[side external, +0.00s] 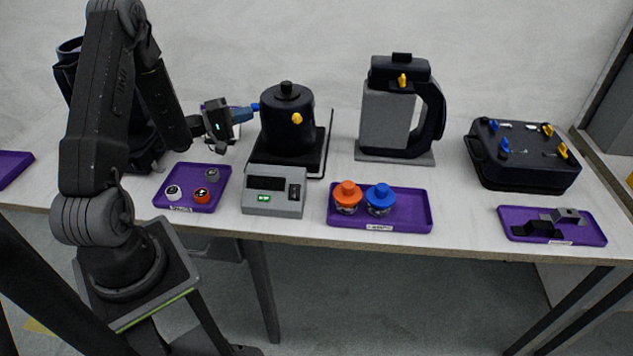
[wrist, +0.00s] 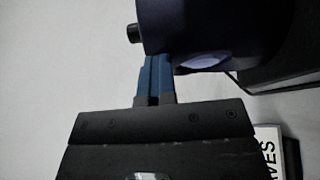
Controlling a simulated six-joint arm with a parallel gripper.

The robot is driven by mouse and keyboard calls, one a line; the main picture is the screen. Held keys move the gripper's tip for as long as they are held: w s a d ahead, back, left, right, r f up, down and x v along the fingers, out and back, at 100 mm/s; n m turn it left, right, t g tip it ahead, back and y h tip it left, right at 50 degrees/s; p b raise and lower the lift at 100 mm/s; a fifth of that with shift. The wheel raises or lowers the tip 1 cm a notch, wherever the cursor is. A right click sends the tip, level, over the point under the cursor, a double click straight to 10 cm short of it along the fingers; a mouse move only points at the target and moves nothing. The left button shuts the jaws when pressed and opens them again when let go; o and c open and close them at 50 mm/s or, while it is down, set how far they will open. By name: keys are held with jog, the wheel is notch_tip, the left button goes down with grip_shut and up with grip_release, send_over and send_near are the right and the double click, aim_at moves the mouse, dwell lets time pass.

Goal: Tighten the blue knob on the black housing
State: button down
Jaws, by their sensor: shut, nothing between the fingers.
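A round black housing (side external: 287,128) stands upright on a black stand behind the scale, with a yellow knob (side external: 297,118) facing the side camera. A small bright blue knob (side external: 256,106) shows at its left side. My gripper (side external: 248,112) is level, its dark blue fingers pointing right at this knob; whether they touch it I cannot tell. In the wrist view the fingers (wrist: 155,64) are together and empty, their tips close to the dark housing (wrist: 200,28). The blue knob cannot be made out there. A black stub (wrist: 134,34) sticks out beside the housing.
A grey scale (side external: 273,192) stands in front of the housing. Purple trays hold small round parts (side external: 222,190), orange and blue jars (side external: 415,213), and brackets (side external: 597,236). A jug-like black and grey unit (side external: 388,120) and a black case with blue and yellow knobs (side external: 525,165) stand right.

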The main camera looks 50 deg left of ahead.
jog(key=shift+w+d+f+h, duration=0.3)
jog(key=shift+d+f, duration=0.2)
jog(key=shift+d, duration=0.1)
jog(key=shift+s+d+f, duration=0.1)
jog(key=shift+s+d, duration=0.05)
jog(key=shift+d, duration=0.1)
jog(key=shift+s, duration=0.15)
jog(key=v, duration=0.5)
jog(key=shift+s+a+r, duration=0.2)
jog(key=shift+s+a, duration=0.05)
jog(key=shift+s, duration=0.05)
